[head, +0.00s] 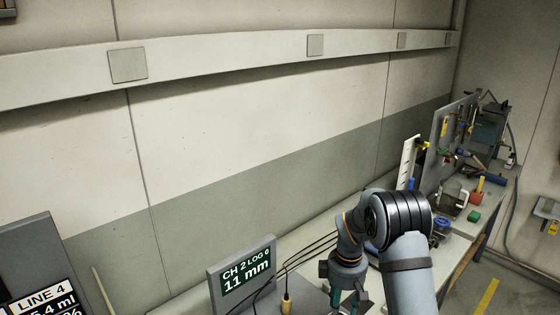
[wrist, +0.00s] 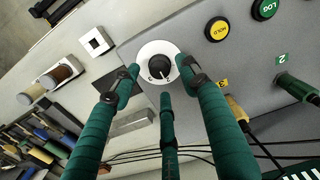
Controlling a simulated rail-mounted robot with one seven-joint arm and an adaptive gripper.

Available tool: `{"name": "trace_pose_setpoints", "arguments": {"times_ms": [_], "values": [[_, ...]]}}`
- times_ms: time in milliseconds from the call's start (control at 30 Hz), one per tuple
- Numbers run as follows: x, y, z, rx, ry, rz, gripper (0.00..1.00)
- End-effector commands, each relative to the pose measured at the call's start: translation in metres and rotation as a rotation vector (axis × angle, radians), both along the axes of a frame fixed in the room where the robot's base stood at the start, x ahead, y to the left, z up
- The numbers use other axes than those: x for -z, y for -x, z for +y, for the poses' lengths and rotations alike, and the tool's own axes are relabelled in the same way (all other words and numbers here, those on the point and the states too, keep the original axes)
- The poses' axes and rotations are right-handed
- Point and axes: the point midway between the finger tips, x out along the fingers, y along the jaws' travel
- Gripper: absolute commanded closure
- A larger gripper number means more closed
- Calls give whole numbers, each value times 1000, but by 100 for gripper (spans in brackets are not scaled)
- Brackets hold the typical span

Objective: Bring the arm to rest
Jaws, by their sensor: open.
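My gripper (wrist: 160,78) shows three green-wrapped fingers in the wrist view, spread open with nothing between them. A black round knob (wrist: 158,67) on a white dial sits on a grey panel beyond the fingertips, which lie to its left, right and below it in the picture. I cannot tell whether any finger touches it. In the head view my gripper (head: 347,299) points down at the bottom edge. Its fingertips are cut off there.
The panel carries a yellow HOLD button (wrist: 216,29), a green LOG button (wrist: 264,9) and plugs with black cables (wrist: 238,108). A display (head: 243,273) reads "CH 2 LOG 0, 11 mm". A cluttered bench (head: 505,190) and pegboard (head: 440,140) stand at the right.

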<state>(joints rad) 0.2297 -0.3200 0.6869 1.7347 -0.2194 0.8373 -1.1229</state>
Motion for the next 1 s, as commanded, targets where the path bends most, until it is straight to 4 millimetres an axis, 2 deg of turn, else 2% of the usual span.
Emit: {"name": "trace_pose_setpoints", "arguments": {"times_ms": [100,233,667,833,1000], "values": [[17,1,0,0,-1,4,56],[27,1,0,0,0,2,56],[29,0,0,12,0,0,56],[20,-1,0,0,-1,-2,56],[-7,-2,0,0,-1,-6,56]]}}
